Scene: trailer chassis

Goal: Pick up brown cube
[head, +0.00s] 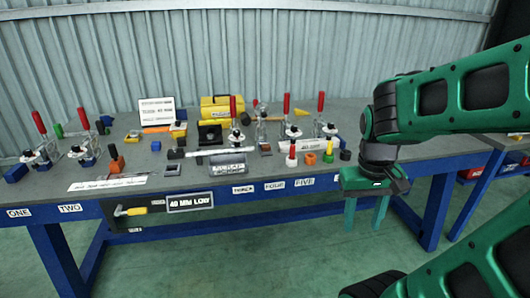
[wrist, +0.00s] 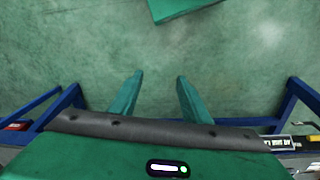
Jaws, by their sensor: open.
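My gripper (head: 364,213) hangs open and empty in front of the workbench (head: 225,192), at its right part, with the fingers pointing down. In the wrist view its two fingers (wrist: 160,78) stand apart with only green floor between them. A small dark brownish block (head: 265,149) lies on the bench near the middle; it may be the brown cube, but it is too small to be sure. My gripper is well to the right of it and apart from it. No brown cube shows in the wrist view.
Red-handled clamps (head: 235,108) stand across the bench. A yellow toolbox (head: 215,107) sits at the back. Orange and red pieces (head: 310,158) stand near the front edge. A blue block (head: 156,146) lies left of centre. A second table (head: 505,145) is at the right. The floor in front is clear.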

